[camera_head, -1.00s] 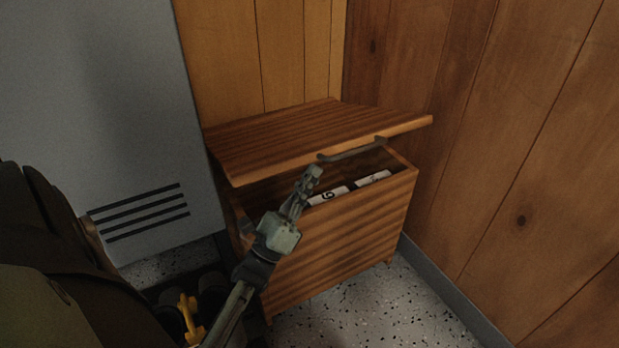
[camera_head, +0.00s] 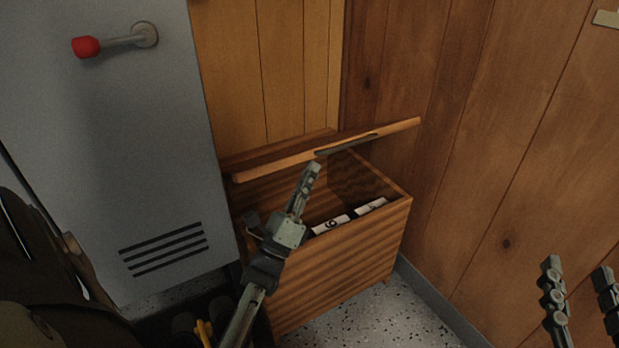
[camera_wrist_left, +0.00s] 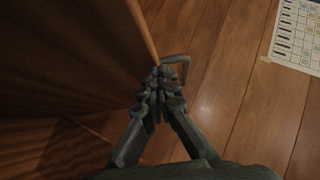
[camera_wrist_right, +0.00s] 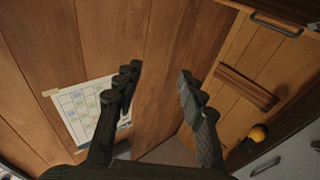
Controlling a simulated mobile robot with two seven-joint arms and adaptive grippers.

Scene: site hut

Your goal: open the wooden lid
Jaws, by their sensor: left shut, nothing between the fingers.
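The wooden lid (camera_head: 290,166) of the wooden chest (camera_head: 345,255) is raised at a slant, with its front edge well above the box. A dark handle (camera_head: 346,146) runs along that edge. My left gripper (camera_head: 314,166) is shut and empty, with its fingertips at the lid's front edge beside the handle. In the left wrist view, its fingertips (camera_wrist_left: 172,68) meet at the lid's edge, close to the handle (camera_wrist_left: 180,60); touching is hard to tell. My right gripper (camera_head: 580,280) is open and empty at the lower right, away from the chest. It also shows open in the right wrist view (camera_wrist_right: 158,75).
White-labelled items (camera_head: 350,217) lie inside the chest. A grey locker (camera_head: 110,150) with a red-tipped handle (camera_head: 87,47) stands at left. Wood-panelled walls (camera_head: 510,130) close in the back and right. Speckled floor (camera_head: 360,315) is clear in front.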

